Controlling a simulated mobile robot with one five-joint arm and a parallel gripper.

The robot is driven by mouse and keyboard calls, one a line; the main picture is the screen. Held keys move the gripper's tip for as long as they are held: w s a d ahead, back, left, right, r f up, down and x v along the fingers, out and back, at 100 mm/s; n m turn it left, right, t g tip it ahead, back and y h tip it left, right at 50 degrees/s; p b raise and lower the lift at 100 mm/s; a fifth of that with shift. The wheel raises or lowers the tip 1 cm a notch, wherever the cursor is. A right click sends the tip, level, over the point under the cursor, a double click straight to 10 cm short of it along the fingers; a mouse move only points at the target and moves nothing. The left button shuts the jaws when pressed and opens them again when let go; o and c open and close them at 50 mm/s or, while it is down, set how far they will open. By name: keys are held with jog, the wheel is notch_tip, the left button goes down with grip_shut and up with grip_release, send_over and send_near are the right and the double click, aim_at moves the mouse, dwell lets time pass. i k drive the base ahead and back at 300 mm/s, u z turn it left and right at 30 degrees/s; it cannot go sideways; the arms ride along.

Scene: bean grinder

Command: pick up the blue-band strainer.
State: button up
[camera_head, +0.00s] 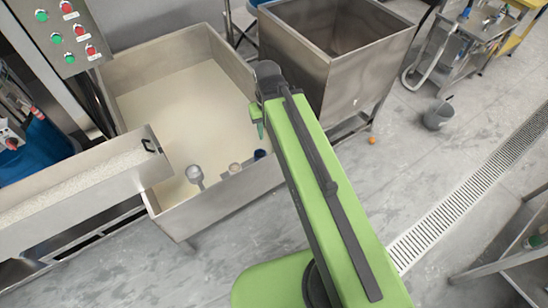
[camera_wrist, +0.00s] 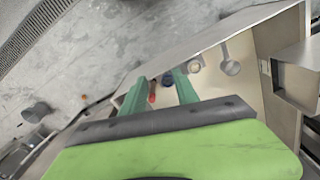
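A small dark-blue item (camera_head: 260,155), which looks like the blue-band strainer, is at the front right inside edge of the steel tub; its shape is hard to make out. My gripper (camera_head: 259,122) hangs above the tub's right side, apart from the blue item. In the wrist view its two green fingers (camera_wrist: 159,78) are spread, with nothing held between them.
The steel tub (camera_head: 222,192) holds pale material. A beige-topped item (camera_head: 234,168) and a grey strainer-like tool (camera_head: 195,174) stand left of the blue item. A red item (camera_wrist: 152,92) shows between my fingers. A steel bin (camera_head: 300,50) stands behind.

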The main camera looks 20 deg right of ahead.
aim_at(259, 154)
jog(key=u, duration=2.45)
jog(key=k, duration=0.75)
jog(key=z, duration=0.8)
jog(key=i, duration=1)
jog(key=u, duration=0.15)
